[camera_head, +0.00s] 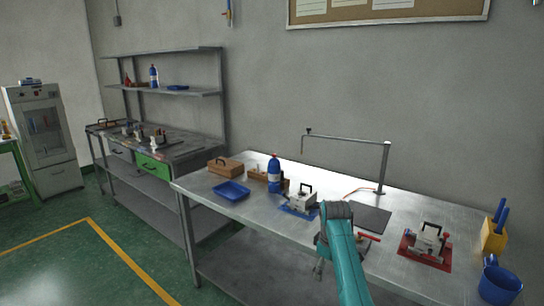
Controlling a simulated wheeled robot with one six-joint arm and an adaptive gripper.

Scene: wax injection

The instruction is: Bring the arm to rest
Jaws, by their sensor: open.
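My teal arm reaches up from the bottom of the head view, and its dark grey wrist is over the front part of the steel table (232,204). My gripper (319,268) is small and partly hidden by the arm. It hangs below the wrist at the table's front edge, open, with nothing seen in it. A light block with a dark handle on a blue base (301,201) stands just behind and left of the wrist. A similar block on a red base (425,246) stands to the right.
A blue bottle (274,174), a blue tray (231,191) and a wooden box (225,167) stand at the table's left. A dark mat (370,218) and a metal stand (385,168) are behind the arm. A blue pot (499,284) and yellow holder (493,236) are at right.

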